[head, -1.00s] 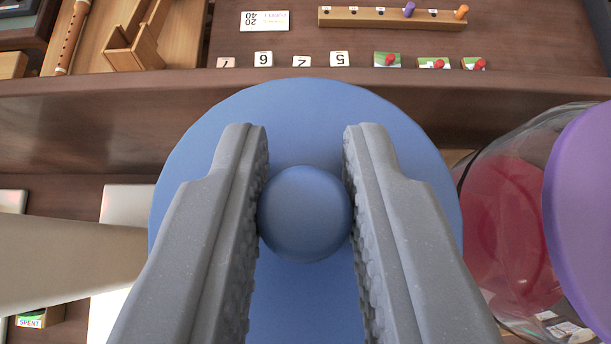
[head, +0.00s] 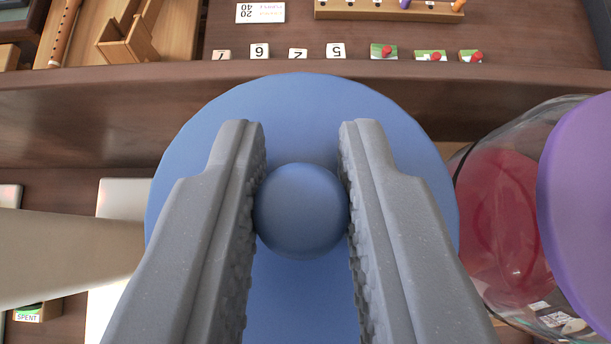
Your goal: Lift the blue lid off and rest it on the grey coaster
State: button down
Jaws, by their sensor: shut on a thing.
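The blue lid (head: 300,98) is a wide round disc with a round blue knob (head: 301,211) at its middle. It fills the centre of the view. My gripper (head: 302,205) is shut on the knob, one grey finger on each side. What lies beneath the lid is hidden, and I cannot tell whether the lid is raised or resting. I see no grey coaster; the lid and my fingers cover much of the lower view.
A clear jar (head: 500,220) with red contents and a purple lid (head: 580,200) stands close on the right. A beige tapered object (head: 65,258) is at left. A wooden shelf (head: 380,90) crosses behind, with number tiles (head: 260,51), a peg rail (head: 388,11) and a wooden tray (head: 95,45).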

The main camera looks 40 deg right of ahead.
jog(key=shift+r+p, duration=0.55)
jog(key=shift+p, duration=0.05)
jog(key=shift+w+r, duration=0.1)
jog(key=shift+r, duration=0.15)
jog(key=shift+r+p, duration=0.5)
jog(key=shift+r, duration=1.35)
